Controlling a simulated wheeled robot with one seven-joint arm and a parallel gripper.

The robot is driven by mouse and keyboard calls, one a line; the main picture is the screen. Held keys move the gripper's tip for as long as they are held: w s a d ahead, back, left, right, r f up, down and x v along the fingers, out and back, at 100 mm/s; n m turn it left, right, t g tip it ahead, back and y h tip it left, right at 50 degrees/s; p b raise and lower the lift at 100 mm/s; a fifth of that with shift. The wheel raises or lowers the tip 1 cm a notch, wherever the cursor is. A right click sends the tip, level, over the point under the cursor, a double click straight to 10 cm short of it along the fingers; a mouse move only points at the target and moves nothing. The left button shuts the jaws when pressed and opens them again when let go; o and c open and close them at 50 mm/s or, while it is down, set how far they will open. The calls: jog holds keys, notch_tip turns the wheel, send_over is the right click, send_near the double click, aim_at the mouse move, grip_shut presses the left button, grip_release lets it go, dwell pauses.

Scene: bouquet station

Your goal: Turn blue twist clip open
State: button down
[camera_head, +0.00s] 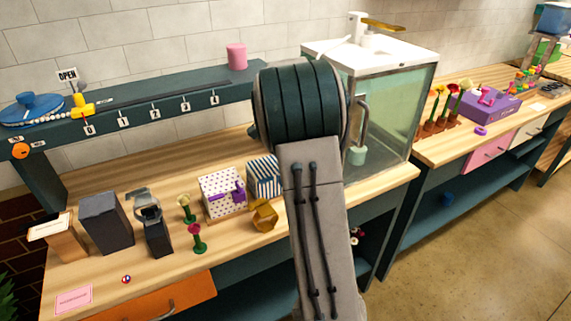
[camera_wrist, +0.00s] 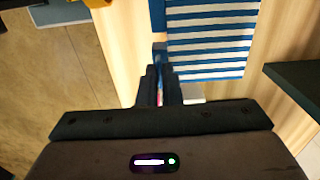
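The blue-and-white striped box (camera_wrist: 210,42) fills the upper middle of the wrist view; in the head view it (camera_head: 262,176) stands on the bench, partly behind my arm. A blue piece that looks like the blue twist clip (camera_wrist: 160,48) sticks out at the box's left edge in the wrist view. My gripper (camera_wrist: 160,72) has its dark fingers close together, with a thin gap, at this blue piece, and appears shut on it. The fingertips hide part of the clip, so its turn angle cannot be told. In the head view my arm hides the gripper and clip.
A dotted box with a purple clip (camera_head: 222,193) and a gold object (camera_head: 264,215) stand close by. Flower stands (camera_head: 198,239), dark boxes (camera_head: 105,222) and a glass tank (camera_head: 395,115) share the bench. The bench's front middle is mostly clear.

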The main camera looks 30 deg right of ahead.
dwell(0.3)
jog(key=c, duration=1.6)
grip_release()
notch_tip(320, 180, up, 14)
jog(key=shift+b, duration=0.3)
jog(key=shift+s+f, duration=0.1)
